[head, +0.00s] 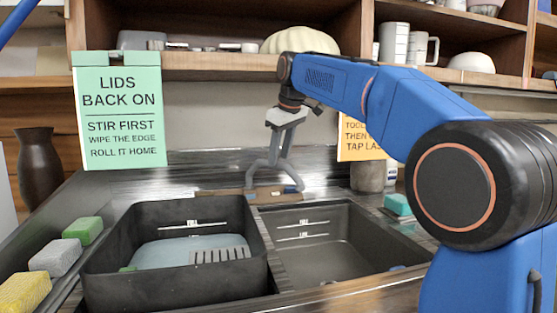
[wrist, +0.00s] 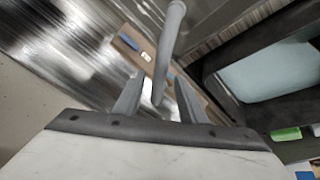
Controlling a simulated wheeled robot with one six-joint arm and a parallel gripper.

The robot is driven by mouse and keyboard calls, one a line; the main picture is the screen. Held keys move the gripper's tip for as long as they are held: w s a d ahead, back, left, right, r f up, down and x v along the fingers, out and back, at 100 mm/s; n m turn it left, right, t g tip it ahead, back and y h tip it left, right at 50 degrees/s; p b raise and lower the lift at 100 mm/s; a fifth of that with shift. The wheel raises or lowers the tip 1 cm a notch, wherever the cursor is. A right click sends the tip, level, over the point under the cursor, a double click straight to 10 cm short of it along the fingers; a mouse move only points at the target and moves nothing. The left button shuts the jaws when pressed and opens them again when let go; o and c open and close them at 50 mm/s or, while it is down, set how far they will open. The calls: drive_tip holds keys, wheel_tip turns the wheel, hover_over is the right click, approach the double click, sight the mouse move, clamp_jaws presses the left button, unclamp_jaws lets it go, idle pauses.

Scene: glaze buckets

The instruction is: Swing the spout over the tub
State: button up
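The grey spout (head: 259,173) rises behind the two basins, near the middle of the head view. In the wrist view the spout (wrist: 171,45) runs down from the top edge, and its lower end lies between my fingertips. My gripper (head: 281,145) points down at the spout from above. In the wrist view my gripper (wrist: 157,98) is open, with a finger on each side of the spout and visible gaps. The black tub (head: 175,285) stands at the left, holding pale blue-grey content and a slotted piece; it also shows in the wrist view (wrist: 245,105).
An empty dark basin (head: 345,250) with level marks lies right of the tub. Green (head: 83,230), grey (head: 53,258) and yellow (head: 25,291) sponges line the left edge. A green sign (head: 119,120) stands behind. A shelf (head: 210,66) hangs above.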

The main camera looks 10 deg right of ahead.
drive_tip(key=shift+x, duration=1.15)
drive_tip(key=shift+c, duration=0.6)
clamp_jaws()
drive_tip(key=shift+a, duration=0.1)
drive_tip(key=a+m+g+h, duration=0.2)
drive_tip(key=a+m+h, duration=0.2)
drive_tip(key=a+m, duration=0.8)
drive_tip(key=shift+s+a+h, duration=0.25)
drive_tip(key=shift+a+h, duration=0.15)
drive_tip(key=shift+a, duration=0.75)
